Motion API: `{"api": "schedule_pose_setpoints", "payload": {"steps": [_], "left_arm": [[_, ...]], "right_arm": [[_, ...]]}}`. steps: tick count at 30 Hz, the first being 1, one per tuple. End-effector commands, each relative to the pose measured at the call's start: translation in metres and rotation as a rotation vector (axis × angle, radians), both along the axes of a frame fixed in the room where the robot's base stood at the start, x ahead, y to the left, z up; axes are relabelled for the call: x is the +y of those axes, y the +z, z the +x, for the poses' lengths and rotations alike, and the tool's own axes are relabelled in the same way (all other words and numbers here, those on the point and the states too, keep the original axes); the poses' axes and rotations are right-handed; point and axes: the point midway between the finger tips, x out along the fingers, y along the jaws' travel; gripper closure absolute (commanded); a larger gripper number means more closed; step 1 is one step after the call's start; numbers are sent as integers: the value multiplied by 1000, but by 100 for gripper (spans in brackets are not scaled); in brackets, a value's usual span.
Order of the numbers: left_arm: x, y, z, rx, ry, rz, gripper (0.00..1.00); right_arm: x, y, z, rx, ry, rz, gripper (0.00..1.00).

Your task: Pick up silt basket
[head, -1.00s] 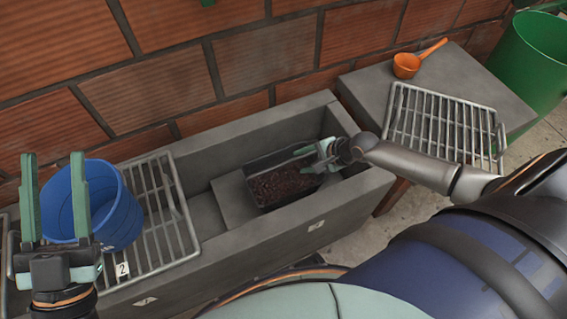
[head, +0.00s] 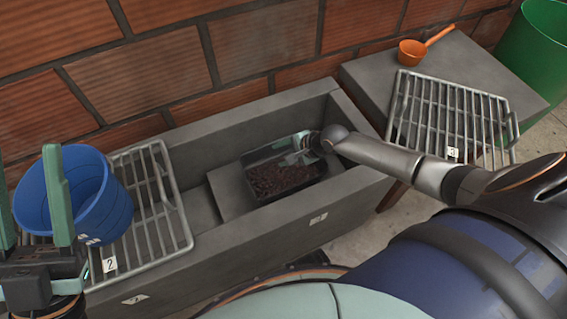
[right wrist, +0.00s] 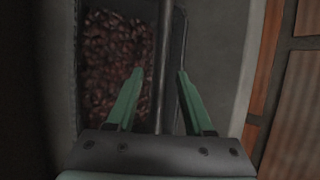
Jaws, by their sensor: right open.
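The silt basket (head: 252,196) is a dark rectangular tub of brown lumpy matter, sitting on a step inside the concrete trough. It also shows in the right wrist view (right wrist: 78,75), where a thin grey bar (right wrist: 163,60) runs along it. My right gripper (head: 300,146) is at the basket's back right part, pointing down. In the right wrist view, my right gripper (right wrist: 154,75) is open, with one green finger on each side of the bar. Contact cannot be told. My left gripper (head: 32,190) is open and empty at the left edge, in front of the blue bucket.
A blue bucket (head: 100,205) stands on a metal grate (head: 155,215) over the trough's left part. The trough's front wall (head: 290,222) and the brick wall behind bound the space. At right, a concrete slab (head: 480,70) holds an orange scoop (head: 411,52) and another grate (head: 470,120).

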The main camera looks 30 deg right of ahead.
Motion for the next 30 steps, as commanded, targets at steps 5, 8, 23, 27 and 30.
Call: {"api": "schedule_pose_setpoints", "payload": {"steps": [5, 8, 23, 27, 30], "left_arm": [[-1, 0, 0, 2, -2, -1, 51], [-1, 0, 0, 2, -3, 0, 51], [-1, 0, 0, 3, -2, 4, 51], [-1, 0, 0, 2, -1, 4, 51], [-1, 0, 0, 2, -1, 4, 51]], "right_arm": [[0, 0, 0, 0, 0, 0, 48], [0, 0, 0, 0, 0, 0, 57], [0, 0, 0, 0, 0, 0, 100], [0, 0, 0, 0, 0, 0, 100], [0, 0, 0, 1, 0, 0, 100]]}}
